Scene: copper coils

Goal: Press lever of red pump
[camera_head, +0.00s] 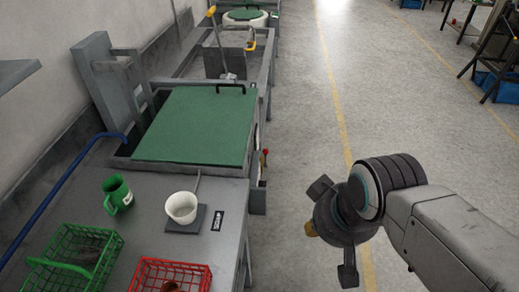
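My gripper (328,228) hangs over the floor to the right of the workbench, apart from everything. Its dark fingers are spread apart and nothing shows between them. A small orange-yellow part shows at its front. I cannot make out a red pump for certain. A small red-tipped part (265,153) shows low on the right side of the green-lidded tank (200,125), too small to identify. A grey lever with a yellow tip (212,12) stands up at a unit farther back, and a yellow handle (250,44) is beside it.
A blue pipe (56,190) runs along the left.

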